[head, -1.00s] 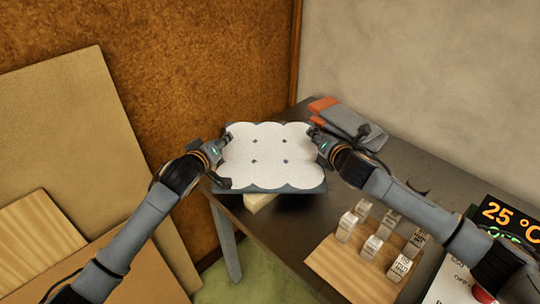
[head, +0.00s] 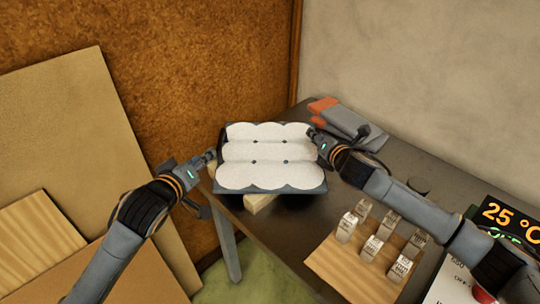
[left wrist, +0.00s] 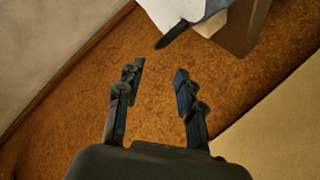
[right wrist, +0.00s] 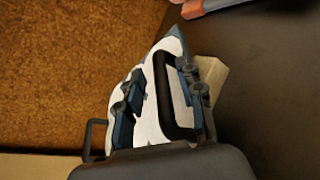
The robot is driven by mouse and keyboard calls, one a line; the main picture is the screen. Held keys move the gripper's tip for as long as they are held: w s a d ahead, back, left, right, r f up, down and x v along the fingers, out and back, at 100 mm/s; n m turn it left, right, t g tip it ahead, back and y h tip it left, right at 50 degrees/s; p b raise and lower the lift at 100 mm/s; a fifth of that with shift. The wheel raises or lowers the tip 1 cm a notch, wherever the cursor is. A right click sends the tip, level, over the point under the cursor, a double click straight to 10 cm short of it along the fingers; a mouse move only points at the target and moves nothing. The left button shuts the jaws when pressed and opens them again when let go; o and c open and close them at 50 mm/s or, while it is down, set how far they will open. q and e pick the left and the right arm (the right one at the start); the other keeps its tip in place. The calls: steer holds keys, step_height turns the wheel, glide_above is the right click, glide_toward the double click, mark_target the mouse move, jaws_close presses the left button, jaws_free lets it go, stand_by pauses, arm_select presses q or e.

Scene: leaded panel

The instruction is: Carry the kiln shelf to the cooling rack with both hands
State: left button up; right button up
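The kiln shelf (head: 265,152), a dark slab with a white scalloped top, sits on pale blocks (head: 258,203) at the table's far left corner. My left gripper (head: 211,156) is open and empty, just left of the shelf and apart from it. In the left wrist view, the shelf's white edge (left wrist: 200,8) and dark handle (left wrist: 172,36) lie beyond the fingertips. My right gripper (head: 314,134) is at the shelf's right end. In the right wrist view its fingers stand apart with the dark handle loop (right wrist: 163,100) between them. I cannot make out a cooling rack.
Grey and orange gloves (head: 347,122) lie behind the right gripper. A wooden board (head: 335,268) with several small labelled blocks stands front right, near a 25 °C display (head: 503,215). Boards (head: 60,130) lean at the left. The middle of the table is clear.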

steer(key=v, duration=1.2)
steer(key=shift+f, duration=0.1)
